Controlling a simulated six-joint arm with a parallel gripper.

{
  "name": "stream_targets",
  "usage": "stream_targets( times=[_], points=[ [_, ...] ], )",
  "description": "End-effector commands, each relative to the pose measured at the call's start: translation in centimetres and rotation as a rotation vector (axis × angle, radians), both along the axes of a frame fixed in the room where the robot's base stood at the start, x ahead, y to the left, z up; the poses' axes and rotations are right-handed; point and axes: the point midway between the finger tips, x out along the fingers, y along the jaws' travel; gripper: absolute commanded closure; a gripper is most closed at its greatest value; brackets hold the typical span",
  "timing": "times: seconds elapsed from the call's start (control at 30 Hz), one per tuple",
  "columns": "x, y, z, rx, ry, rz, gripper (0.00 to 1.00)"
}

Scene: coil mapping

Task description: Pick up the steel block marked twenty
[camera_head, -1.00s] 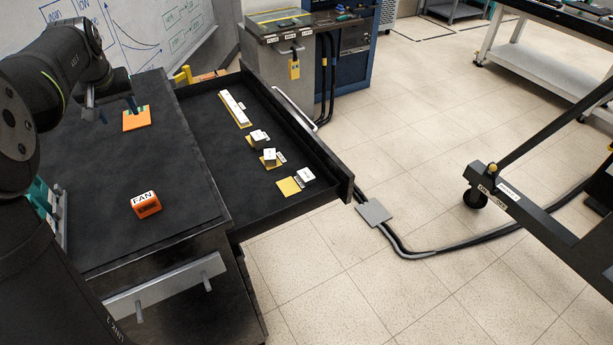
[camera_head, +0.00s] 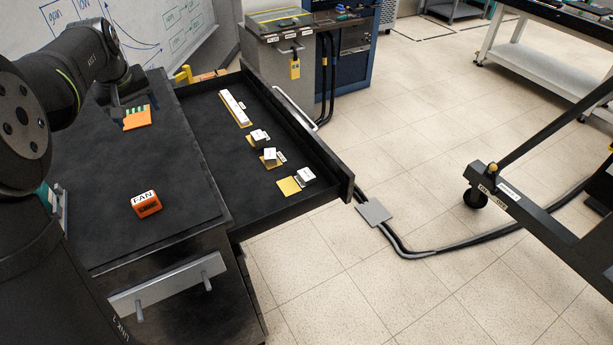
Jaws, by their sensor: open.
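Small steel-grey blocks with white labelled tops stand in the open drawer: a front one (camera_head: 305,176), a middle one (camera_head: 270,155) and a back one (camera_head: 259,136). Their markings are too small to read, so I cannot tell which is marked twenty. My gripper (camera_head: 122,108) is at the upper left, over the bench top and beside the orange plate. It is open, far left of the blocks, and its fingertips are mostly hard to make out.
The open drawer (camera_head: 334,197) has raised walls and yellow pads by the blocks. A long white bar (camera_head: 234,106) lies at its back. An orange FAN block (camera_head: 146,204) and an orange plate with green stripes (camera_head: 138,120) are on the bench top (camera_head: 165,165).

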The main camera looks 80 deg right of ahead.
Motion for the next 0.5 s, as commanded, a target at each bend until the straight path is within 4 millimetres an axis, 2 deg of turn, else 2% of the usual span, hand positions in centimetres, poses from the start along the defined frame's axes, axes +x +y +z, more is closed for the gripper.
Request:
stream_targets(
  times=[0.03, 0.2, 0.5],
  points=[
    [-1.9, -1.0, -0.5, -0.018, 0.047, 0.054, 0.29],
    [-8.3, -3.9, -2.1, -0.073, 0.238, 0.312, 0.29],
    [-20.0, -7.1, -4.7, -0.068, 0.560, 0.797, 0.29]
  ],
)
